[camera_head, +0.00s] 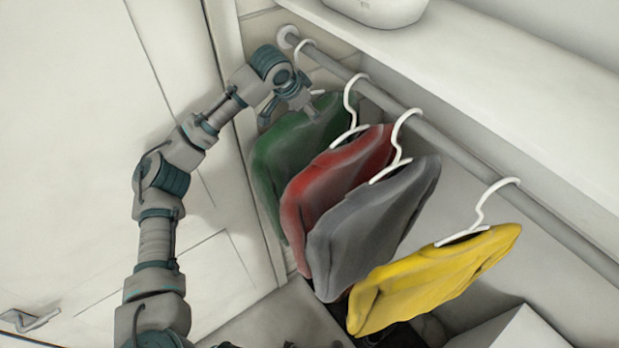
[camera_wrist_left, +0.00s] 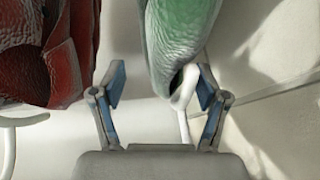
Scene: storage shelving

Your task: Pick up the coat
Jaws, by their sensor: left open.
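Several coats hang on white hangers from a grey rod (camera_head: 440,138) in the head view: green (camera_head: 283,150), red (camera_head: 335,178), grey (camera_head: 370,230) and yellow (camera_head: 435,278). My left gripper (camera_head: 290,112) is at the top of the green coat, near its hanger. In the left wrist view my left gripper (camera_wrist_left: 160,88) is open. The green coat (camera_wrist_left: 178,40) and its white hanger (camera_wrist_left: 183,100) lie between the fingers, closer to the right finger. The red coat (camera_wrist_left: 45,50) is beyond the left finger. My right gripper is not in view.
A white shelf (camera_head: 480,60) runs above the rod, with a white rounded object (camera_head: 380,8) on it. A white door or panel (camera_head: 75,130) with a handle (camera_head: 30,320) stands at the left. A white box (camera_head: 515,328) is at the lower right.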

